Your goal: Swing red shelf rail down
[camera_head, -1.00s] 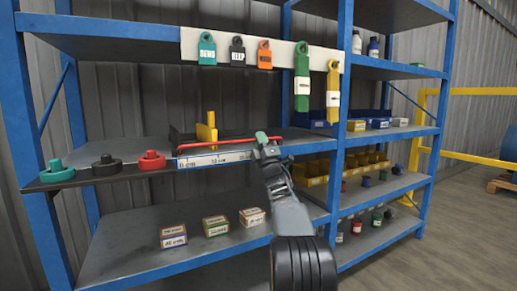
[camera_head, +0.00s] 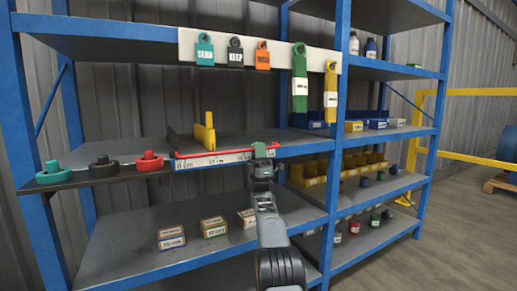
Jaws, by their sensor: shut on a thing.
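The red shelf rail (camera_head: 215,153) is a thin bar along the front edge of the middle shelf. It lies just above and against a white label strip (camera_head: 212,162), nearly level with the shelf front. My gripper (camera_head: 261,153) reaches up from below and is shut on the right end of the rail. The fingers hide that end. A yellow upright divider (camera_head: 205,133) stands on a dark tray (camera_head: 181,141) behind the rail.
Small boxes (camera_head: 214,227) stand on the shelf below. Tags (camera_head: 263,55) hang from a white board (camera_head: 187,46) above. A blue post (camera_head: 336,130) stands right of my gripper.

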